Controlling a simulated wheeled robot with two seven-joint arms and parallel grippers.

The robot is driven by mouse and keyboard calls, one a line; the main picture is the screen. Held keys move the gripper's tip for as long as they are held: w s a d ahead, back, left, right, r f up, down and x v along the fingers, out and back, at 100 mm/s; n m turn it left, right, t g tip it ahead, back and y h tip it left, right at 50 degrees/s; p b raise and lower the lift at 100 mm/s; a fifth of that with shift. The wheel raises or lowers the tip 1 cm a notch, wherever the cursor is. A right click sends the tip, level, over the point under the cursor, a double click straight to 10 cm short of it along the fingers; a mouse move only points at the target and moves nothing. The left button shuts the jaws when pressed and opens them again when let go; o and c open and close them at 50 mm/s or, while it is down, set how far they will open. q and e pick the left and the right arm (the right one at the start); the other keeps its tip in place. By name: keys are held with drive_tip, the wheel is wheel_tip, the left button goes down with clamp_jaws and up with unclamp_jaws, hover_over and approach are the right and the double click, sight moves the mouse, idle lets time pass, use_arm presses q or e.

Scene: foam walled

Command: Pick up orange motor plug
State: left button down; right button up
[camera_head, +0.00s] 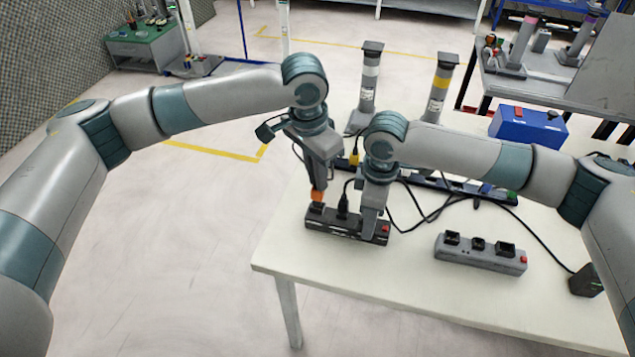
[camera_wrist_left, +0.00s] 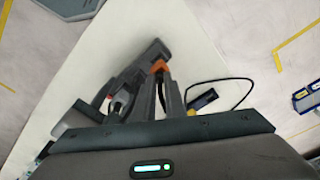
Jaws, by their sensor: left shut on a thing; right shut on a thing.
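The orange motor plug (camera_head: 317,197) is at the left end of the black power strip (camera_head: 345,229) on the white table. My left gripper (camera_head: 318,184) is shut on the plug from above. In the left wrist view the plug (camera_wrist_left: 159,66) shows as a patch of orange between the fingertips. I cannot tell whether the plug is seated in the strip or just clear of it. My right gripper (camera_head: 373,224) points down and is shut on the strip near its right end. Its fingers hide part of the strip.
A black plug (camera_head: 343,207) stands in the same strip beside the orange one. A grey power strip (camera_head: 480,254) lies to the right, with black cables (camera_head: 430,215) between. Two dark-topped posts (camera_head: 370,80) and a blue box (camera_head: 528,127) are behind. The table's front is clear.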

use_arm(q)
wheel_tip(320, 180, up, 8)
drive_tip(key=shift+f, duration=0.1)
idle(0.5)
use_arm(e)
drive_tip(key=o, duration=1.3)
drive_tip(key=shift+r, duration=0.1)
wheel_tip(320, 180, up, 12)
drive_tip(key=shift+f, duration=0.1)
